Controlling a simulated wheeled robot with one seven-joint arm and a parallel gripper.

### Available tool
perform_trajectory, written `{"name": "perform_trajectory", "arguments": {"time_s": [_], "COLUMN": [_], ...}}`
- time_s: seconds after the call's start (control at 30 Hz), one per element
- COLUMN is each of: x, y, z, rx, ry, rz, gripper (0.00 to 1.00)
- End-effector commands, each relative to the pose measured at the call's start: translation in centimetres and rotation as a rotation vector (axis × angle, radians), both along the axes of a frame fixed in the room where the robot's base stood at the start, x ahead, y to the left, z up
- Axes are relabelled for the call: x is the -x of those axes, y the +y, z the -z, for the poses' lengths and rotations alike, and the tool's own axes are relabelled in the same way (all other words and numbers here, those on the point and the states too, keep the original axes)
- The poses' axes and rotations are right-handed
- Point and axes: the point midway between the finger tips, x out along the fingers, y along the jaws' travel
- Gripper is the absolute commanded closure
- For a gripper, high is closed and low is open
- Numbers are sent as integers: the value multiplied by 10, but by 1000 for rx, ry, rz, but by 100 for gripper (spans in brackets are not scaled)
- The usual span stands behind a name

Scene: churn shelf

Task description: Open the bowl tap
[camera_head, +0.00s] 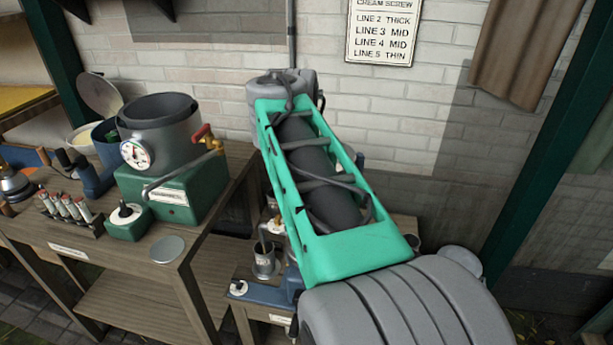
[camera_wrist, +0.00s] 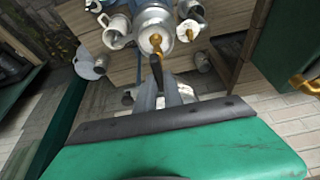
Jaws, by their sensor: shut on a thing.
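In the wrist view a silver bowl (camera_wrist: 155,18) stands at top centre with brass-tipped spouts around it. The bowl tap appears to be the small brass fitting (camera_wrist: 155,39) on its near side, with a dark lever (camera_wrist: 157,70) pointing toward me. My gripper (camera_wrist: 170,90) shows as grey fingers beyond the dark edge of my green hand. The fingers look shut at the near end of the lever; the contact itself is small and partly hidden. In the head view my arm covers the gripper, the bowl and the tap.
On the left bench a grey pot (camera_head: 160,125) with a gauge and a red-handled tap (camera_head: 204,133) sits on a green base (camera_head: 180,195). A metal cup (camera_head: 264,262) stands on the low bench below my arm. A brick wall (camera_head: 400,110) with a sign (camera_head: 383,32) closes the back.

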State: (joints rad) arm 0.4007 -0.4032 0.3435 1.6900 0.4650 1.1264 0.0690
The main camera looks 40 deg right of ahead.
Motion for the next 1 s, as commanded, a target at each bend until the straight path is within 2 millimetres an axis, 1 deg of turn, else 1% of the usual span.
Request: {"name": "perform_trajectory", "arguments": {"time_s": [0.23,0.27,0.5,0.73,0.8,0.87,0.97,1.0], "x": [0,0,0,0,1,2,6,8], "y": [-1,-1,-1,0,1,3,9,11], "z": [-1,-1,0,0,-4,-11,-30,-40], "rx": [1,1,1,1,2,1,2,2], "ry": [-3,-3,-2,-1,-1,-2,-5,-4], "rz": [4,4,2,1,0,0,-1,-1], "gripper": [100,87,67,66,66,66,66,66]}}
